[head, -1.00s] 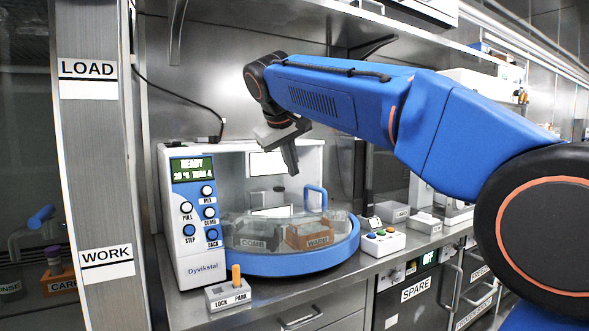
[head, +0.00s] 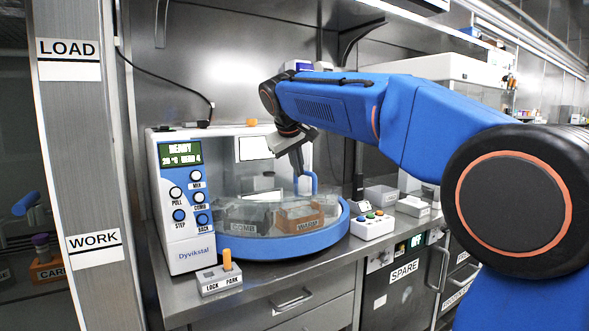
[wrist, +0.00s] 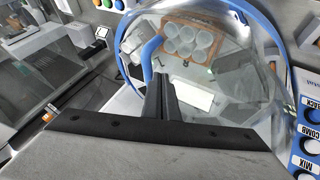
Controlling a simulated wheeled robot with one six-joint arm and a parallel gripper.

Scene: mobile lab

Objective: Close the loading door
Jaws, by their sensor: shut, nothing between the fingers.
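The white benchtop machine (head: 183,245) has a clear curved front panel (head: 262,225) with a blue rim and an upright blue handle (head: 310,180). I take this panel as the loading door; no label on it confirms this. The space above the panel looks open. Racks marked COMB (head: 245,224) and WASH (head: 300,220) show through it. My gripper (head: 298,168) is shut and empty, pointing down just left of the handle. In the wrist view the gripper (wrist: 158,92) is beside the blue handle (wrist: 150,52); I cannot tell whether they touch.
A LOCK/PARK switch block (head: 219,280) with an orange lever stands at the bench front. A white button box (head: 371,226) is right of the machine. A steel post (head: 85,190) marked LOAD and WORK stands left. A shelf runs overhead.

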